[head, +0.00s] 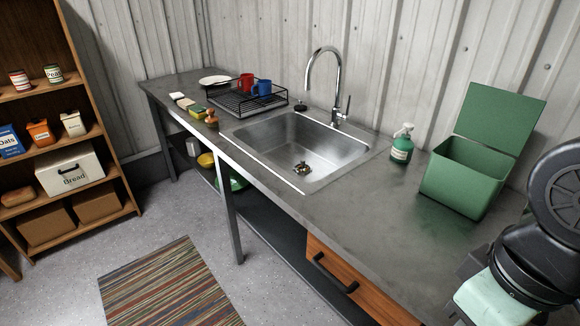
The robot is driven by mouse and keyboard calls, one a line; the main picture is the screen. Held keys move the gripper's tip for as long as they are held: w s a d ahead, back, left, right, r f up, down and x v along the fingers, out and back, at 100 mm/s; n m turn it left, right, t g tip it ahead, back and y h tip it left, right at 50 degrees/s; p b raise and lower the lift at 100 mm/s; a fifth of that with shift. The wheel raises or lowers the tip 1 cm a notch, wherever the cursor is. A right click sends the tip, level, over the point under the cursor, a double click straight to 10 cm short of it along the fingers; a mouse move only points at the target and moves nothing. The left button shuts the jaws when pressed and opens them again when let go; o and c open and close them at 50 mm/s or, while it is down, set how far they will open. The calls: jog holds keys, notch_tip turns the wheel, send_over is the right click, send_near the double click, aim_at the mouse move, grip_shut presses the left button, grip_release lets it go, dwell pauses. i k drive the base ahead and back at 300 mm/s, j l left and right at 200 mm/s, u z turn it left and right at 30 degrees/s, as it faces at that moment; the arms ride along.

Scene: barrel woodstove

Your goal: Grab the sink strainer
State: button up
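A steel sink (337,137) is set into the grey counter. A small metallic piece with dark and brownish tones (302,168) sits at the drain on the basin floor; it looks like the sink strainer, but it is too small to be sure. A small dark round item (300,106) lies on the counter at the sink's back left edge, by the dish rack; I cannot tell what it is. Part of my arm shows at the right edge, well apart from the sink. My gripper's fingertips do not show.
A tall curved faucet (336,85) stands behind the basin. Right of it are a green soap bottle (402,146) and an open green bin (466,172). A black dish rack (248,101) with mugs stands left. The front-right counter (350,212) is bare.

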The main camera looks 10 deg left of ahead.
aim_at(302, 164)
jog(key=i+j, duration=0.15)
jog(key=j, duration=0.4)
jog(key=i+j+z, duration=0.15)
jog(key=j, duration=0.95)
jog(key=i+j+z, duration=0.15)
jog(key=j, duration=0.4)
jog(key=i+j, duration=0.1)
jog(key=j, duration=0.5)
jog(key=i+j, duration=0.25)
jog(key=i+j+z, duration=0.15)
jog(key=j, duration=0.3)
jog(key=i+j, duration=0.25)
jog(key=j, duration=0.15)
jog(key=i+j+z, duration=0.1)
jog(key=i+j, duration=0.15)
jog(key=i+j+z, duration=0.1)
jog(key=j, duration=0.4)
jog(key=i, duration=0.1)
